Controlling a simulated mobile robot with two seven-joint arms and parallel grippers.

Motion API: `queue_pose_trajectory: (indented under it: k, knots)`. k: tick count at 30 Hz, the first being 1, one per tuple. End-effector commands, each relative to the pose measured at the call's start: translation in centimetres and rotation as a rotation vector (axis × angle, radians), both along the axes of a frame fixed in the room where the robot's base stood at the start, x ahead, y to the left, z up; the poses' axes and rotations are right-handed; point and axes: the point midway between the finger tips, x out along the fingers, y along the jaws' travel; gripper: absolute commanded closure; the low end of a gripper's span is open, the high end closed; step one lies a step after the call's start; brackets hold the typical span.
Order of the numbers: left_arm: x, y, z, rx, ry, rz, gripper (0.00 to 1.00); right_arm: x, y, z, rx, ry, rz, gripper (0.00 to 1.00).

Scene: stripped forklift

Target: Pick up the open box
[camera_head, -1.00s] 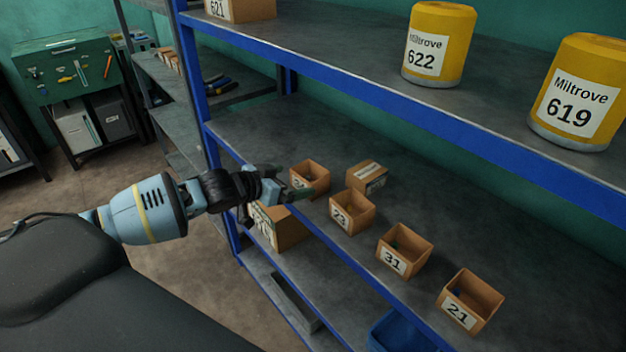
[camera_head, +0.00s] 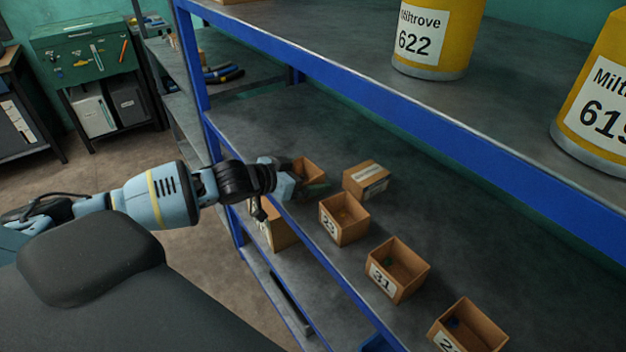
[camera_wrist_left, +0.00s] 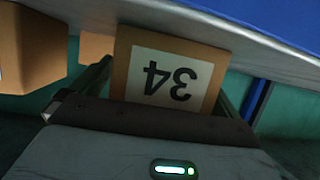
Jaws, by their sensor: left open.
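Several open brown cardboard boxes stand in a row on the middle shelf. The farthest open box (camera_head: 309,168) is partly hidden behind my left gripper (camera_head: 288,197). In the left wrist view a box labelled 34 (camera_wrist_left: 165,75), its label upside down, lies between the two spread fingers. The left gripper is open, and I cannot tell whether its fingers touch the box. Nearer along the row are open boxes labelled 23 (camera_head: 343,219) and 31 (camera_head: 397,270), and another (camera_head: 467,328) cut off by the frame edge. My right gripper is not in view.
A closed box (camera_head: 367,179) sits behind the row. A blue shelf edge (camera_head: 330,270) runs along the front, with another box (camera_head: 280,232) below it. Yellow canisters (camera_head: 435,40) stand on the upper shelf. The rear of the middle shelf is bare.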

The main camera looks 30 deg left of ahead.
Motion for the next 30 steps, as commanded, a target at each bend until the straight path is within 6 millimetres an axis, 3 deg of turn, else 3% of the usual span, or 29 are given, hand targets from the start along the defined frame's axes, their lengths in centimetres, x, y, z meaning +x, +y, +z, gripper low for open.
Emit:
queue_pose_trajectory:
  k: [4,14,23,30]
  knots:
    - [0.0,0.0,0.3,0.000,-0.003,0.001,0.01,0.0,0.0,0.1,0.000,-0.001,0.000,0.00]
    - [0.0,0.0,0.3,0.000,-0.003,0.001,0.44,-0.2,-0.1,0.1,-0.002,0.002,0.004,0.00]
    - [0.0,0.0,0.6,0.000,-0.004,0.000,0.46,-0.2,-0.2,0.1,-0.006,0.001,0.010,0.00]
    - [0.1,0.1,4.4,0.001,-0.009,0.001,0.46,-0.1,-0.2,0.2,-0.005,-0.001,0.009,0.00]
